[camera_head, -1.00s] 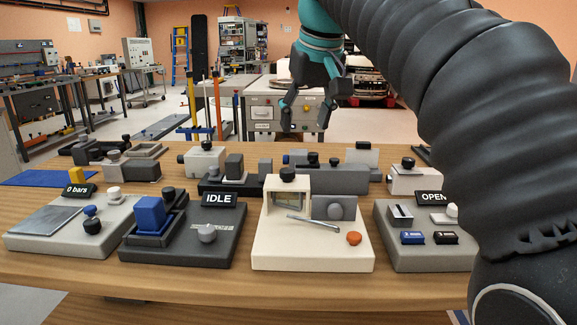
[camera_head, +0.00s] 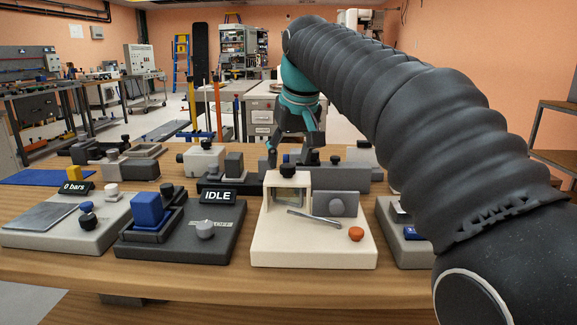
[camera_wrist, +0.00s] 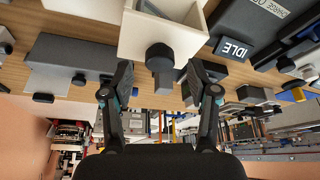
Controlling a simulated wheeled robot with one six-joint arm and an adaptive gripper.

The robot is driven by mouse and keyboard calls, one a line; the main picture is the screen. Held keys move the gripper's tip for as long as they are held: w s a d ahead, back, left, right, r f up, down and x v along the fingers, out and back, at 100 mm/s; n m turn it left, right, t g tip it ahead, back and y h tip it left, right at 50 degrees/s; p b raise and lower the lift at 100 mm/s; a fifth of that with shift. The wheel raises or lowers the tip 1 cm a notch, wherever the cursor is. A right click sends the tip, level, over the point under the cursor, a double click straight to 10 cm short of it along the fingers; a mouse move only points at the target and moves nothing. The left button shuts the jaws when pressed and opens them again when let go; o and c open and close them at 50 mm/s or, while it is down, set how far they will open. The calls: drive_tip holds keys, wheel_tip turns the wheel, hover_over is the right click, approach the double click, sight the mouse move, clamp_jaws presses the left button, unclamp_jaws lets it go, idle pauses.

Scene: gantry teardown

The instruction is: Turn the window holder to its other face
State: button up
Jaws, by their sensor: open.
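The window holder (camera_head: 287,192) is the cream upright frame with a clear pane and a black knob (camera_head: 288,170) on top. It stands at the back left of a cream base unit (camera_head: 310,249). In the wrist view the black knob (camera_wrist: 160,57) is near the middle, below a cream box-like part. My gripper (camera_head: 292,152) points down just above and behind the knob in the head view. Its open fingers (camera_wrist: 158,75) lie either side of the knob in the wrist view, with nothing held. Whether they touch the knob cannot be told.
A grey plate (camera_head: 336,204), a metal lever (camera_head: 313,218) and an orange button (camera_head: 356,234) sit on the cream unit. The dark IDLE unit (camera_head: 180,236) stands left. A grey unit (camera_head: 400,245) at right is partly behind my arm. Grey blocks stand behind.

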drive_tip(key=shift+x, duration=0.9)
clamp_jaws()
drive_tip(key=shift+d+r+n+g+y+p, duration=0.1)
drive_tip(key=shift+n+g+y+p, duration=0.1)
drive_tip(key=shift+n+p, duration=0.45)
drive_tip(key=shift+d+r+n+g+y+p, duration=0.1)
drive_tip(key=shift+n+g+y+p, duration=0.1)
drive_tip(key=shift+n+p, duration=0.4)
drive_tip(key=shift+a+f+n+y+p, duration=0.15)
drive_tip(key=shift+n+y+p, duration=0.2)
drive_tip(key=shift+n, duration=0.8)
